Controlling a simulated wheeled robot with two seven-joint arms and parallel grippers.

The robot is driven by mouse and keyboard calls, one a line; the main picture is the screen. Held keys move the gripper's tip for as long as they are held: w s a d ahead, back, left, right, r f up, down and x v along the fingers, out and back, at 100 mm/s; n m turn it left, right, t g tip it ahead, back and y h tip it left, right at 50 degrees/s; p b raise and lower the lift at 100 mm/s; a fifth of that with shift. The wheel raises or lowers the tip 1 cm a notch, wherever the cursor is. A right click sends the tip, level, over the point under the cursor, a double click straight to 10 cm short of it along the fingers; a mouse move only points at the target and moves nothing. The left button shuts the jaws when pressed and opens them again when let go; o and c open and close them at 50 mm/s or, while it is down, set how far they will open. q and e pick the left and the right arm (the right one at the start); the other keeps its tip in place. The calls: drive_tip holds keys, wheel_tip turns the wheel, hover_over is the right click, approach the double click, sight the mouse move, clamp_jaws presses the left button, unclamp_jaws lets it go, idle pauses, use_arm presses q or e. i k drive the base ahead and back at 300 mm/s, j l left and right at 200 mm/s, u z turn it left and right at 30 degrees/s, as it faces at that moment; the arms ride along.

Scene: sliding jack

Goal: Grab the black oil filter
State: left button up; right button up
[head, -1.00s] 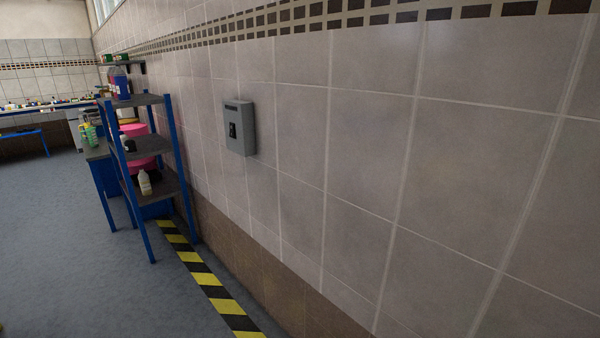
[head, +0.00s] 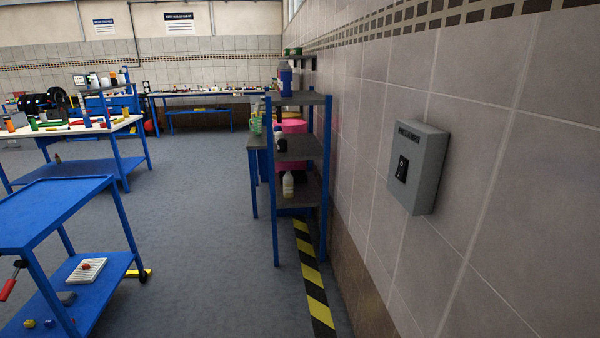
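I cannot clearly pick out a black oil filter. A small dark object with some white on it (head: 281,143) stands on the middle shelf of a blue and grey shelf unit (head: 301,98). It is too small to identify. Neither of my grippers shows in the head view.
A blue cart (head: 50,208) is at left, with a long white-topped bench (head: 75,130) behind it. A grey switch box (head: 418,166) is on the right wall. Yellow-black floor tape (head: 311,278) runs along that wall. Open grey floor (head: 190,200) lies between cart and shelf unit.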

sight(282, 144)
drive_tip(key=i+u, duration=0.4)
drive_tip(key=i, duration=1.4)
